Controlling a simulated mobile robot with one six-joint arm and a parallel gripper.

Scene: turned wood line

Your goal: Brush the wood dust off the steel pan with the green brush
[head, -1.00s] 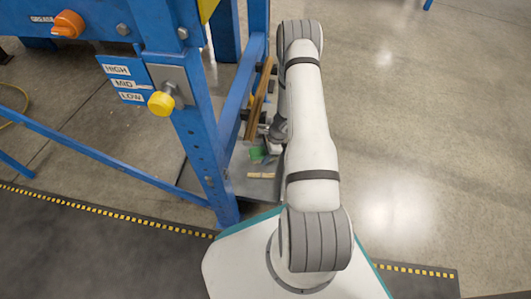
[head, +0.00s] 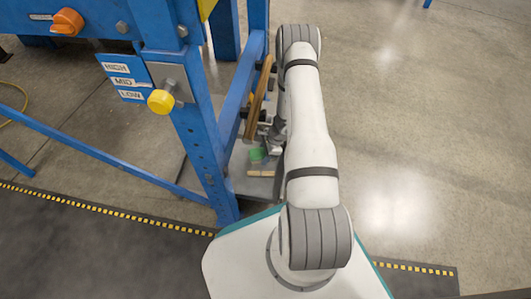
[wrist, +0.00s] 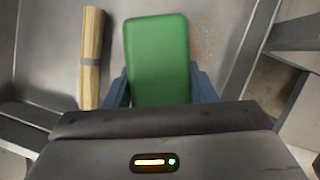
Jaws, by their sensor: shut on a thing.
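The green brush (wrist: 157,58) is between the two blue-grey fingers of my gripper (wrist: 161,90), which is shut on it. In the wrist view its smooth green top faces the camera and its bristles are hidden. The steel pan (wrist: 48,48) lies beneath it, grey with raised walls. A thin scatter of tan wood dust (wrist: 208,42) shows on the pan just right of the brush; any dust under the brush is hidden. In the head view the brush (head: 257,155) is a small green patch low beside the blue frame, and my arm hides part of the pan.
A pale wooden stick (wrist: 92,58) lies in the pan left of the brush. The blue machine frame (head: 205,150) stands close on the left, with a yellow knob (head: 161,102). Long wood pieces (head: 258,98) lean inside it. The concrete floor to the right is clear.

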